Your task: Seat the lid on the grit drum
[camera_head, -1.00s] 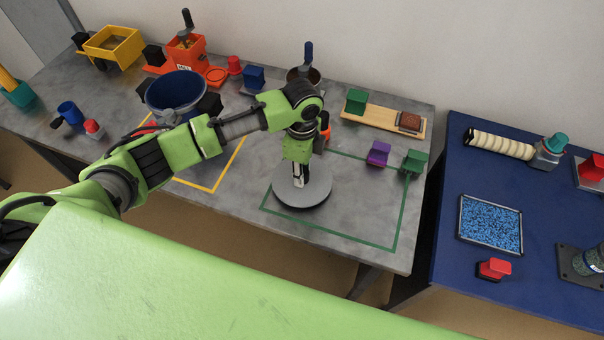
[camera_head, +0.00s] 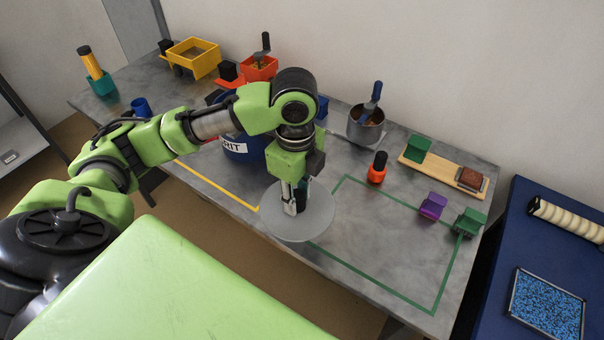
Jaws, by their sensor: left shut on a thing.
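The lid, a flat grey disc (camera_head: 313,224), hangs from my left gripper (camera_head: 294,207), which is shut on its dark central handle. The lid looks level and seems to be above the table near its front edge, overlapping the left side of the green outline. The grit drum (camera_head: 240,148) is a blue tub with a white label reading partly "RIT". It stands behind and left of the lid, apart from it. My left arm crosses in front of the drum and hides its top and much of its right side. My right gripper is out of view.
A yellow outline (camera_head: 222,190) lies before the drum.

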